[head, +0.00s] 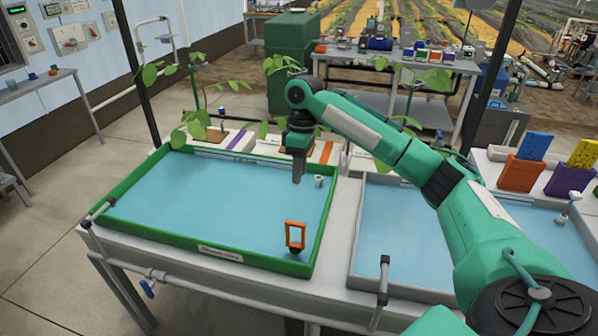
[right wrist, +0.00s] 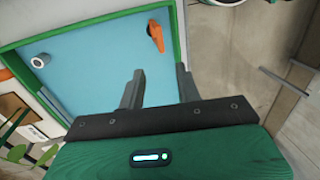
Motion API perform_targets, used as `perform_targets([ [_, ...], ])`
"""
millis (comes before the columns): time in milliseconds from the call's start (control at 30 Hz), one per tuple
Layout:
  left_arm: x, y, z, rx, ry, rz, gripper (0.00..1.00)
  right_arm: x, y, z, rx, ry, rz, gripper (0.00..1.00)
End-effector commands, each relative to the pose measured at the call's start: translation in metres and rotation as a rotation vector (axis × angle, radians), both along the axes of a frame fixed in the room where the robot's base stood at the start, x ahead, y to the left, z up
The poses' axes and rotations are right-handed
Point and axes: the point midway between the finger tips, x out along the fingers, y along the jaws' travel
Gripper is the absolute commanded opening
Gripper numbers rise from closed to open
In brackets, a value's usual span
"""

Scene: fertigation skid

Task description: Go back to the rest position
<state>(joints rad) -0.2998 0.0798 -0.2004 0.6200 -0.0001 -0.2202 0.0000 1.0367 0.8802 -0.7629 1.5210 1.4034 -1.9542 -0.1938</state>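My right gripper (head: 298,170) hangs above the green-rimmed tray (head: 190,238), near its right rim, pointing down. In the right wrist view the two fingers of the right gripper (right wrist: 160,78) stand apart with nothing between them. My left gripper is not in either view.
An orange frame-like piece (head: 295,235) stands in the tray's front right corner; it also shows in the right wrist view (right wrist: 156,35). A small grey-white fitting (head: 318,181) is near the right rim. Potted plants stand behind. A second, grey-rimmed tray (head: 352,272) lies right, partly behind my right arm.

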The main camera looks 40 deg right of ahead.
Motion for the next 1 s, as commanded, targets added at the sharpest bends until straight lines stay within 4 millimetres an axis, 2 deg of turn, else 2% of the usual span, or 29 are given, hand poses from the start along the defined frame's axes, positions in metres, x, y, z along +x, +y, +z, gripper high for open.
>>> perform_targets([
  [267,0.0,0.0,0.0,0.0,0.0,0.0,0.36,0.0,0.001,-0.001,0.0,0.0,0.001,0.34],
  [367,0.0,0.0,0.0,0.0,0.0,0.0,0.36,-0.002,0.007,-0.01,-0.004,0.001,0.01,0.34],
  [467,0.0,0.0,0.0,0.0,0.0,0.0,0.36,-0.006,0.023,-0.033,-0.013,-0.004,0.03,0.34],
  [667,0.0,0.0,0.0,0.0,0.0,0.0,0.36,-0.03,0.077,-0.102,-0.028,-0.04,0.081,0.34],
  [800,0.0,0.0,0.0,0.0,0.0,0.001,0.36,-0.055,0.113,-0.145,-0.019,-0.08,0.095,0.34],
  [1000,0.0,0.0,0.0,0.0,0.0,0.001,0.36,-0.097,0.158,-0.192,0.013,-0.143,0.079,0.34],
])
